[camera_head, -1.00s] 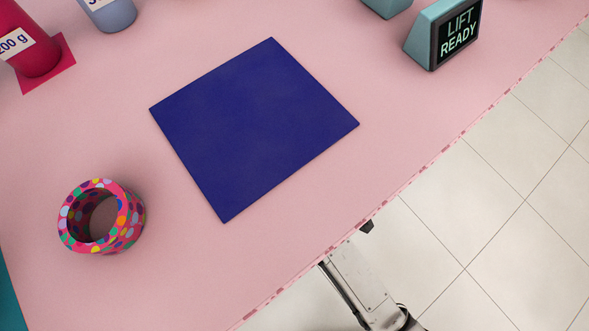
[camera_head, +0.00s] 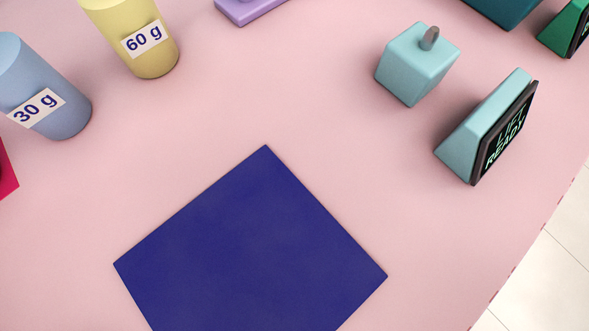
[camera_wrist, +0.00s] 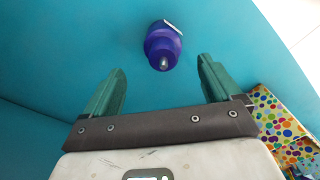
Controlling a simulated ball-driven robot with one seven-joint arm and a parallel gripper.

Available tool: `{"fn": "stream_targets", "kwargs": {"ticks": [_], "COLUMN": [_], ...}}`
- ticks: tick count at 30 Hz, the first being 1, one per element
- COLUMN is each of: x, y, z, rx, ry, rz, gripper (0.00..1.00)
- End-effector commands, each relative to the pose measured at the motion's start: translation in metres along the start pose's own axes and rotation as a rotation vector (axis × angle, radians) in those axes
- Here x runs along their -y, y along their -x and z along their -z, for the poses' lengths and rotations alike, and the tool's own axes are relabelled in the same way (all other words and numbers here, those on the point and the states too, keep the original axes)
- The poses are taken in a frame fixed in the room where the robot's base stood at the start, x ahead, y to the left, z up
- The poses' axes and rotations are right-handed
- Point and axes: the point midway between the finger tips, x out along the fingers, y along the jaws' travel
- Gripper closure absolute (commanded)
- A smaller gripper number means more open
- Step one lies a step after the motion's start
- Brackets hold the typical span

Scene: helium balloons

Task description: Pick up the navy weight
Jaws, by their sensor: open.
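A dark blue-violet weight (camera_wrist: 162,47), which looks like the navy weight, shows in the wrist view with a pale tip and part of a white label. It is against a teal surface. My gripper (camera_wrist: 161,66) is open, with one green finger on each side of the picture below the weight. The weight lines up with the gap between the fingers but looks farther off, and nothing is held. In the head view neither the gripper nor this weight shows.
In the head view a navy mat (camera_head: 250,250) lies on the pink table. A blue 30 g weight (camera_head: 45,90), a yellow 60 g weight (camera_head: 140,40), a teal block (camera_head: 418,65) and a "LIFT READY" display (camera_head: 490,130) stand around it. A dotted box (camera_wrist: 275,125) shows in the wrist view.

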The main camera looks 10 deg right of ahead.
Motion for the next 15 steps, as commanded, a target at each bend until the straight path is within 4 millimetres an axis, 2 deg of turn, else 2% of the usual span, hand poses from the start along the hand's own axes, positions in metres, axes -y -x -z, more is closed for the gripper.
{"fn": "stream_targets", "kwargs": {"ticks": [1,3,10,15], "x": [0.001,0.001,0.001,0.005], "y": [-0.013,-0.022,-0.037,-0.061], "z": [0.0,0.0,0.0,0.0], "rx": [0.002,0.001,0.001,0.001], "ry": [0.001,0.001,0.0,0.002], "rz": [0.002,0.001,0.001,0.001], "gripper": [0.1,0.1,0.1,0.1]}}
